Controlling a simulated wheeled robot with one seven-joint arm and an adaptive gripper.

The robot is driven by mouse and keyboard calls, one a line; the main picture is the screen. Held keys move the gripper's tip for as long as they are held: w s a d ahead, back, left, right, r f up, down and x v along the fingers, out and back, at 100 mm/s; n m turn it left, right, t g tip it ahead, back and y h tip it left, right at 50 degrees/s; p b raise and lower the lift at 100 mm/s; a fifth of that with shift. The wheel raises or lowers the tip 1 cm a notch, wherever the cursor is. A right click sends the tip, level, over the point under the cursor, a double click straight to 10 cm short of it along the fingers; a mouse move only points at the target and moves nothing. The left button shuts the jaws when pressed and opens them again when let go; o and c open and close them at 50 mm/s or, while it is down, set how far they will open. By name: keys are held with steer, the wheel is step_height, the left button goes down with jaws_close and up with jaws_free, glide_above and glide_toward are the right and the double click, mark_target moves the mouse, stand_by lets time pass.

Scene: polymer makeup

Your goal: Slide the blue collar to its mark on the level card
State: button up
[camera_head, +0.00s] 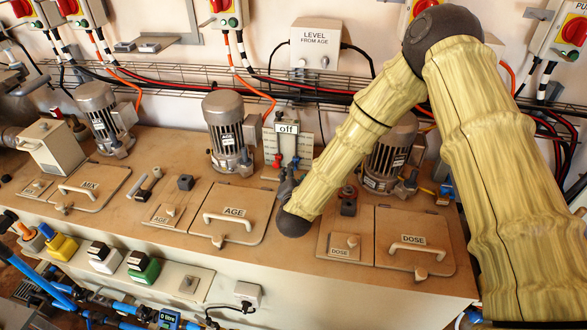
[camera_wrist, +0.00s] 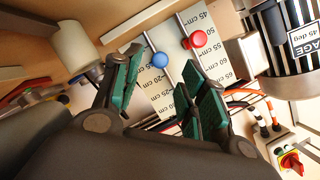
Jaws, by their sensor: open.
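The blue collar (camera_wrist: 160,60) shows as a round blue knob on a thin rod in front of the white level card (camera_wrist: 208,62), which is printed with cm numbers. A red collar (camera_wrist: 199,40) sits on a parallel rod to its right. In the head view the blue collar (camera_head: 295,161) and red collar (camera_head: 277,160) stand below the "off" sign. My gripper (camera_wrist: 165,95) is open, with green-padded fingers apart. In the wrist view the blue collar appears in the gap between them, beyond the tips; contact is not visible. The fingers cover part of the card's marks.
A motor labelled AGE (camera_head: 229,132) stands left of the card, and another motor (camera_head: 388,158) stands right, partly behind my arm. The AGE hatch (camera_head: 225,228) and DOSE hatch (camera_head: 413,258) lie in front. A wire cable tray (camera_head: 240,78) runs along the wall.

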steer(key=shift+p+x, duration=1.1)
steer(key=shift+x, duration=2.2)
steer(key=shift+c, duration=0.3)
steer(key=shift+d, duration=0.1)
jaws_close()
steer(key=shift+r, duration=0.1)
